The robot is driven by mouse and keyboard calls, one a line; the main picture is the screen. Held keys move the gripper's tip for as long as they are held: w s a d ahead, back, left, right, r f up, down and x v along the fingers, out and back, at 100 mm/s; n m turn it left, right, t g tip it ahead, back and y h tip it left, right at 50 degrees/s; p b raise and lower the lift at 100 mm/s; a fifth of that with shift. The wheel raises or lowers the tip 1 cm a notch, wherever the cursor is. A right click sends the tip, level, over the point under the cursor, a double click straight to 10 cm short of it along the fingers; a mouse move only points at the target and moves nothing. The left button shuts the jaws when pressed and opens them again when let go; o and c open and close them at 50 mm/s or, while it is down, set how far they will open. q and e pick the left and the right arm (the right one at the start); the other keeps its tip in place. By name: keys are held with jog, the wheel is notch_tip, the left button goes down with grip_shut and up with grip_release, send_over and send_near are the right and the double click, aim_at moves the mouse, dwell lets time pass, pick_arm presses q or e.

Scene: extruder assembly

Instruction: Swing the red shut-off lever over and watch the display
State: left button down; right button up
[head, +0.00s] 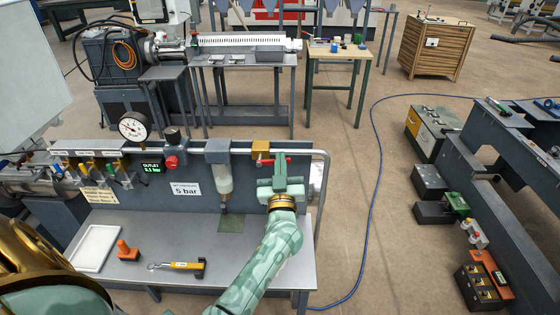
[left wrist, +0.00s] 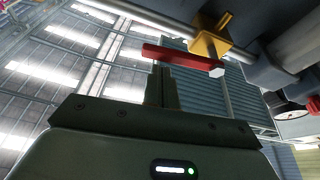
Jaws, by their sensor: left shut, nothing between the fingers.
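The red shut-off lever (head: 267,161) sits on a yellow valve (head: 260,147) at the right end of the panel pipe. In the left wrist view the lever (left wrist: 183,59) extends left from the yellow valve body (left wrist: 208,42). My left gripper (head: 280,164) is at the lever, partly covering it. Its fingers are shut and empty, and in the left wrist view the fingertips (left wrist: 162,72) are right by the lever's middle. I cannot tell whether they touch it. The display (head: 152,168) is lit green, labelled outlet, and seems to read 5.1 bar. My right gripper is not in view.
A round gauge (head: 134,127), a red knob (head: 172,162) and a filter bowl (head: 222,178) sit left of the valve. A "5 bar" sign (head: 186,191) is on the panel. A white tray (head: 95,248), an orange piece (head: 127,251) and a yellow tool (head: 180,266) lie on the bench.

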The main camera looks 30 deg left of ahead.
pick_arm(q)
jog(key=shift+w+a+f, duration=0.15)
jog(key=shift+a+f, duration=0.05)
jog(key=shift+f, duration=0.05)
jog(key=shift+d, duration=0.1)
